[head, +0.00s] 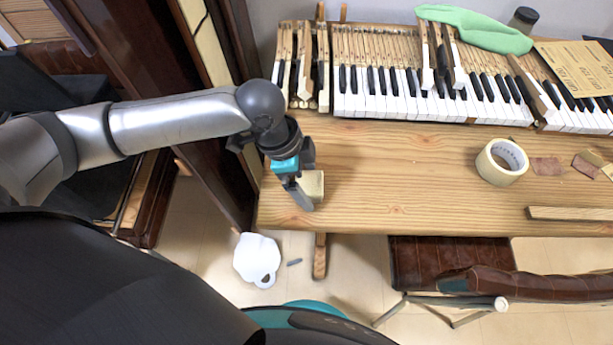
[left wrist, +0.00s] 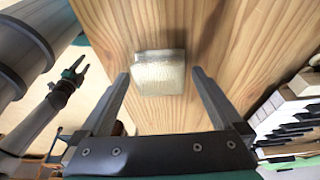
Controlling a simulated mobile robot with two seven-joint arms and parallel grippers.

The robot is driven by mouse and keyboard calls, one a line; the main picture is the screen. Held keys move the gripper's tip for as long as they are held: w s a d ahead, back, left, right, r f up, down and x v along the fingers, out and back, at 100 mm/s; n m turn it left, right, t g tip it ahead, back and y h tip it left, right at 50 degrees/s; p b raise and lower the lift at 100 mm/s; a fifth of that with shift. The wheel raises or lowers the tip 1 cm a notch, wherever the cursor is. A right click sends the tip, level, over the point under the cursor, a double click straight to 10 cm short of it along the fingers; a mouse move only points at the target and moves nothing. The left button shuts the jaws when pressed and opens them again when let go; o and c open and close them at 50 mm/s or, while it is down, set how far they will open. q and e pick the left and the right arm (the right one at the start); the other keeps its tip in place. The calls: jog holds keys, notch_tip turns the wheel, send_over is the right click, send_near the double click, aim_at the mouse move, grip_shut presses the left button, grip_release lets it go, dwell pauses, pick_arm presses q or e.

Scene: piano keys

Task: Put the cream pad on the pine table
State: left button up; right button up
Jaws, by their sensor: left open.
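The cream pad (head: 315,185) is a small pale block at the left end of the pine table (head: 400,203). In the left wrist view the pad (left wrist: 158,75) appears over the bare wood grain, between the fingertips. My left gripper (head: 303,190) is open, pointing down at the pad and partly hiding it in the head view. In the left wrist view, gaps show between the pad and both fingers. I cannot tell whether the pad touches the wood.
A piano keyboard (head: 385,105) with loose keys lies along the table's back. A tape roll (head: 486,164) and a wooden strip (head: 570,213) lie to the right. The middle of the table is clear. A white object (head: 255,258) lies on the floor. A green cloth (head: 480,30) lies at the back.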

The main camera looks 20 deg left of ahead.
pick_arm(q)
jog(key=shift+r, duration=0.1)
pick_arm(e)
jog(key=shift+a, duration=0.15)
pick_arm(q)
jog(key=shift+a+r, duration=0.1)
jog(key=shift+r, duration=0.2)
jog(key=p+v, duration=0.4)
jog(key=v, duration=0.7)
jog(key=shift+r, duration=0.3)
pick_arm(e)
jog(key=r, duration=0.2)
jog(key=s+r, duration=0.1)
jog(key=r, duration=0.1)
jog(key=shift+a, duration=0.4)
pick_arm(q)
jog(key=shift+a, duration=0.1)
pick_arm(e)
jog(key=shift+d, duration=0.15)
